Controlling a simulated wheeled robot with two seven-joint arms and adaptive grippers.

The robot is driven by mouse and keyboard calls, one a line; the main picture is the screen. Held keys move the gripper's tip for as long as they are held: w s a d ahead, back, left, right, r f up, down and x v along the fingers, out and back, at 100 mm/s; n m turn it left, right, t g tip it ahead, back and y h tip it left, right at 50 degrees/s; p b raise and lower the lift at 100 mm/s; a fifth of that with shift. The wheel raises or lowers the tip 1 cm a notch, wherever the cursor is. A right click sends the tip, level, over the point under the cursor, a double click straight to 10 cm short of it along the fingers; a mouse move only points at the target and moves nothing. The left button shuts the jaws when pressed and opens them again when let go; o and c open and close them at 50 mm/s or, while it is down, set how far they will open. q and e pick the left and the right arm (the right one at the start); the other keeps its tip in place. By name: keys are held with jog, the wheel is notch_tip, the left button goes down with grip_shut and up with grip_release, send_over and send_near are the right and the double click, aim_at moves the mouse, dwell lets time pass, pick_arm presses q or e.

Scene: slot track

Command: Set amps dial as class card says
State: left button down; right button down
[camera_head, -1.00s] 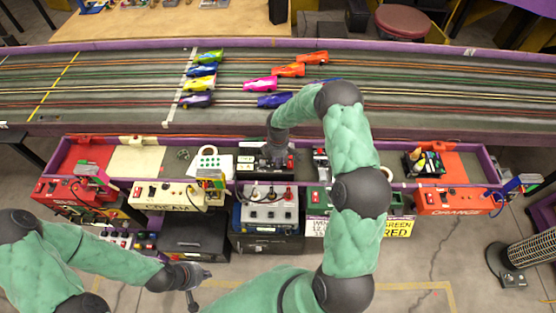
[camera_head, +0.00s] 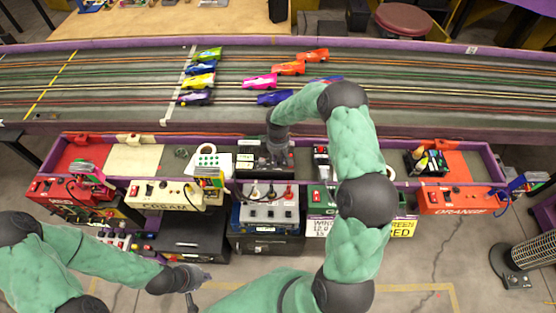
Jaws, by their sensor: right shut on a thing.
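My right gripper (camera_head: 276,160) points down at a black unit (camera_head: 250,173) with white labels, in the middle of the long tray. It is shut on a small part there; its fingers hide that part, so I cannot tell whether it is the amps dial. A grey power box (camera_head: 268,213) with red and dark knobs stands just in front. A white sign (camera_head: 320,228) and a yellow sign (camera_head: 402,229) with printing hang at the tray's front, partly behind my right arm; I cannot tell which is the class card. My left gripper (camera_head: 197,287) is low at the front; its fingers are unclear.
The tray (camera_head: 477,160) has a purple rim. Red (camera_head: 72,190), cream (camera_head: 163,193) and orange (camera_head: 448,200) lane boxes hang along its front. Toy cars such as a pink one (camera_head: 260,81) stand on the slot track (camera_head: 430,85) behind. A black case (camera_head: 190,238) stands below.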

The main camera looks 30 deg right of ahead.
jog(key=m+b, duration=0.2)
jog(key=m, duration=0.4)
jog(key=shift+f+m, duration=0.1)
jog(key=shift+m, duration=0.2)
jog(key=m+b, duration=0.2)
jog(key=m, duration=0.2)
jog(key=shift+m, duration=0.7)
jog(key=c, duration=1.1)
grip_release()
jog(key=shift+o, duration=0.2)
jog(key=shift+r, duration=0.2)
notch_tip(320, 180, up, 12)
jog(key=shift+f, duration=0.2)
